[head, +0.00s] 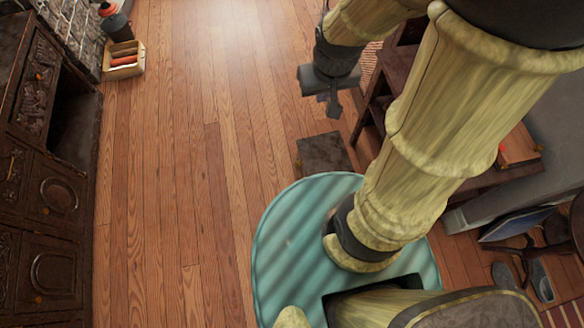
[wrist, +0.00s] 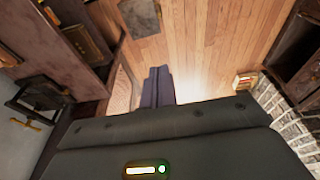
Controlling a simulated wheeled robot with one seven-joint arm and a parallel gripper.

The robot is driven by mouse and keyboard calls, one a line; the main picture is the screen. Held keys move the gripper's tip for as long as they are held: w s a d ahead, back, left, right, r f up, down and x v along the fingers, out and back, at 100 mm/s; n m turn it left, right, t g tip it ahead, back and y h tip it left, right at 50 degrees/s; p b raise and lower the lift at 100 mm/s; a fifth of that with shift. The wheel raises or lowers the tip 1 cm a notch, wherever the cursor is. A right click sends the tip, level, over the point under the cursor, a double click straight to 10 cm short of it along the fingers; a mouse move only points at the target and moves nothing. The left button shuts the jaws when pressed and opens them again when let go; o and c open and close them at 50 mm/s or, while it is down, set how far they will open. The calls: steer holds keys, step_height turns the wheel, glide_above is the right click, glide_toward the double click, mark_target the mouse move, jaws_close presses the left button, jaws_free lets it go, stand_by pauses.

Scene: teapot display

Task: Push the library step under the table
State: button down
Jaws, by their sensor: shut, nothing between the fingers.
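The library step (head: 323,153) shows as a small dark brown, flat-topped block on the wood floor, just left of the table, in the head view. In the wrist view the step (wrist: 140,16) is a dark square at the top edge. The dark wooden table (head: 372,108) stands to the right of the step, largely hidden behind my arm. My gripper (head: 333,104) is shut and empty, seen above and beyond the step in the head picture. Its fingers (wrist: 158,86) are together in the wrist view. I see no contact with the step.
A dark carved cabinet (head: 45,200) lines the left side. A wooden crate (head: 123,62) with orange-red things stands by the stone wall at the upper left. A grey sofa-like piece (head: 560,130) is at the right. The floor (head: 190,150) between cabinet and step is clear.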

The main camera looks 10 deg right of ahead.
steer(key=w+a+f+n+g+h+b, duration=0.1)
steer(key=w+f+n+b, duration=0.4)
steer(key=f+b, duration=1.1)
steer(key=w+a+f+n+g+h+b, duration=0.1)
steer(key=w+a+f+n+h+b, duration=0.2)
steer(key=f+b, duration=1.3)
steer(key=w+a+f+n+h+b, duration=0.2)
steer(key=w+a+f+n+b, duration=0.5)
steer(key=f, duration=4.2)
steer(key=w+n+b, duration=0.2)
steer(key=w+b, duration=0.4)
steer(key=b, duration=0.3)
steer(key=shift+w+a+f+g+b, duration=0.25)
steer(key=shift+w+f+g+b, duration=0.05)
steer(key=shift+w+f+g, duration=0.1)
steer(key=d+f+b, duration=0.7)
steer(key=d+f, duration=0.1)
steer(key=d, duration=0.1)
steer(key=shift+f+b, duration=0.25)
steer(key=shift+b, duration=0.1)
